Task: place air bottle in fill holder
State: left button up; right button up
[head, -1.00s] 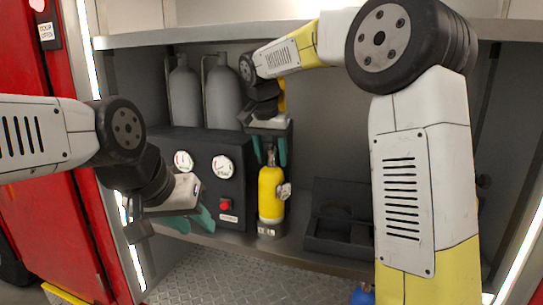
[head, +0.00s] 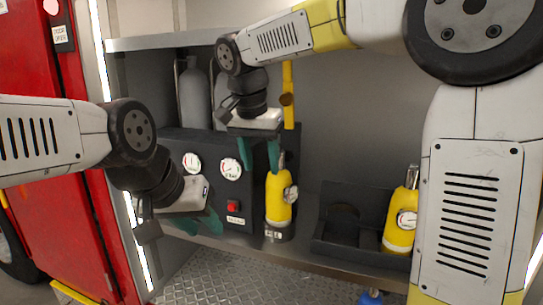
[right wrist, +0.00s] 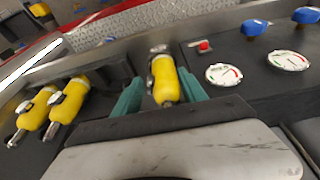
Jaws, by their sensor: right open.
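A yellow air bottle (head: 278,198) with a gauge on its side stands upright in the fill holder (head: 279,233), a small base labelled FILL beside the dark panel. My right gripper (head: 259,154) is open just above and slightly left of its top in the head view. In the right wrist view the bottle (right wrist: 165,80) shows between the spread teal fingers, and no grip on it is seen. My left gripper (head: 198,223) appears open and empty, low in front of the panel. Another yellow bottle (head: 400,225) leans in the dark rack at the right.
The dark panel (head: 215,205) carries two gauges and a red button (head: 233,206). Grey cylinders (head: 194,98) stand behind it. A dark rack (head: 340,243) with an empty slot is to the right; the right wrist view shows two yellow bottles (right wrist: 66,108) there. A blue object (head: 371,298) is at the bottom.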

jog(key=s+d+f+n+t+y, duration=0.1)
jog(key=s+d+f+n, duration=0.1)
jog(key=s+d, duration=0.6)
jog(key=s+d+f+n+t+y, duration=0.2)
jog(key=s+d+f, duration=0.2)
jog(key=s+d, duration=0.3)
jog(key=d, duration=0.3)
jog(key=shift+s+d+f+n, duration=0.25)
jog(key=shift+s+f+n, duration=0.05)
jog(key=shift+s, duration=0.1)
